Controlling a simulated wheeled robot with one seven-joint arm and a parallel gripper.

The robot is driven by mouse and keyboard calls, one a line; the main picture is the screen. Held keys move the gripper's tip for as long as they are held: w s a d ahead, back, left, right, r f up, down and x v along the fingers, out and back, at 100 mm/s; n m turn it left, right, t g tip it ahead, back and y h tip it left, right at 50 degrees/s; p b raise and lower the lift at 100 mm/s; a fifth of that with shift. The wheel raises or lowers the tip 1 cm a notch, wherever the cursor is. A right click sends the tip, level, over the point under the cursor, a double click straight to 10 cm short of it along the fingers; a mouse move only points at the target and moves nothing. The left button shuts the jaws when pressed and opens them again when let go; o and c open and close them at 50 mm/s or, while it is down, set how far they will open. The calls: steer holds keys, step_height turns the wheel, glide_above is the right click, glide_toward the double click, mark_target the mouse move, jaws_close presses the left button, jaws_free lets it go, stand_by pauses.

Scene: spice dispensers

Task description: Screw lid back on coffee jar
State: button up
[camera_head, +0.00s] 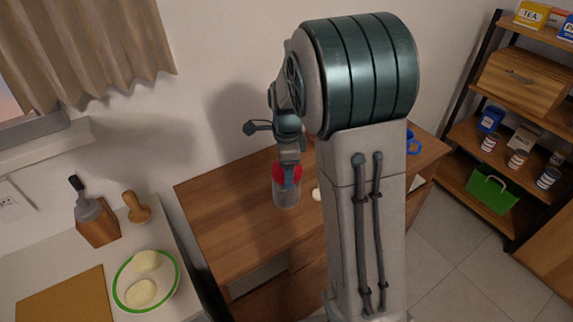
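The coffee jar (286,200) is a clear, see-through container standing upright on the wooden desk. A red lid (278,172) is at the jar's mouth; I cannot tell whether it is seated or screwed down. My gripper (291,181) points down over the lid from above. One finger shows in front of the lid and reaches down to the jar's upper part. The other finger is hidden behind, so I cannot tell whether the gripper grips the lid.
A small pale object (316,194) lies right of the jar, beside my column. A blue mug (413,143) is at the desk's right end. The desk's left part (222,212) is clear. A counter with a green-rimmed plate (121,292) is at left, a shelf (470,132) at right.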

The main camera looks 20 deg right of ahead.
steer(key=o, duration=1.1)
